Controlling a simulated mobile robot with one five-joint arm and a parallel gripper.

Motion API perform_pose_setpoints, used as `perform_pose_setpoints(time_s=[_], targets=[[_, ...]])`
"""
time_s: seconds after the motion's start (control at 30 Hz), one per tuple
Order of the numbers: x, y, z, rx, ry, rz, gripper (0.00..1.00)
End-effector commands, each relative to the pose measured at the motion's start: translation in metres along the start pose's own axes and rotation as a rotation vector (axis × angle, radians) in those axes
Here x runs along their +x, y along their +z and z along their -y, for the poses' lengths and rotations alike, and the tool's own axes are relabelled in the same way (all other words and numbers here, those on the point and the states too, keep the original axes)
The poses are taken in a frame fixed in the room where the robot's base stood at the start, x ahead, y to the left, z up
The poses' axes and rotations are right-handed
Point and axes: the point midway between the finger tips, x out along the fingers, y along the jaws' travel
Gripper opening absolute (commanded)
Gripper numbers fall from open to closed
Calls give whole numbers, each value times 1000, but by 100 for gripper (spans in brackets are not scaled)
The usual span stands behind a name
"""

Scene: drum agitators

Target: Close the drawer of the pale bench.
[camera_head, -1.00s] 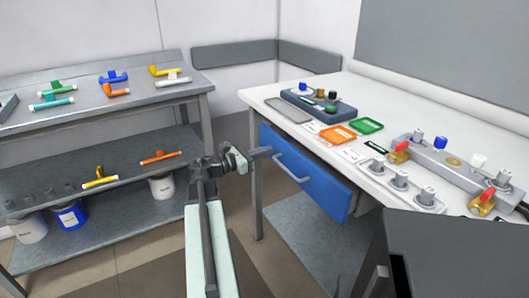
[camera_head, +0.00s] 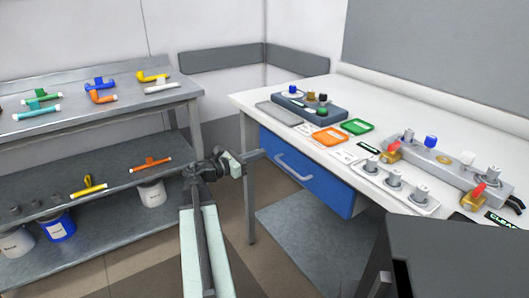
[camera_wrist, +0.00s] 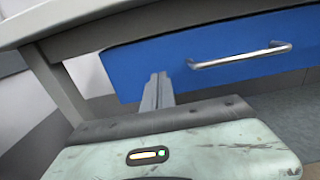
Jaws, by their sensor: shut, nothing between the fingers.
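The blue drawer (camera_head: 320,185) sits in the front of the pale bench (camera_head: 238,99), with a silver bar handle. Its front lies close under the bench's edge; I cannot tell whether a small gap is left. My gripper (camera_head: 258,155) is shut and empty. It points at the left end of the drawer front, left of the handle (camera_head: 293,167). In the wrist view, the shut fingers (camera_wrist: 157,90) stand before the blue front (camera_wrist: 225,50), with the handle (camera_wrist: 240,58) to their right. I cannot tell whether they touch it.
A bench leg (camera_head: 248,190) stands just beside my gripper. A grey lower shelf (camera_head: 310,240) lies under the drawer. A grey rack (camera_head: 60,185) with pipe pieces and pots stands at left. Trays and fittings lie on the bench top. Open floor (camera_head: 245,275) lies between.

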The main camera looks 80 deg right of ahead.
Motion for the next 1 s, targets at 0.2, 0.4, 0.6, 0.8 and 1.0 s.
perform_pose_setpoints(time_s=[0.2, 0.4, 0.6, 0.8, 1.0], targets=[[-61, 0, 0, 1, 4, -1, 0], [-94, 0, 0, 1, 3, -2, 0], [-102, 0, 0, 1, 1, -2, 0], [-101, 0, 0, 1, 1, -2, 0], [-157, 0, -27, 1, 100, -2, 0]])
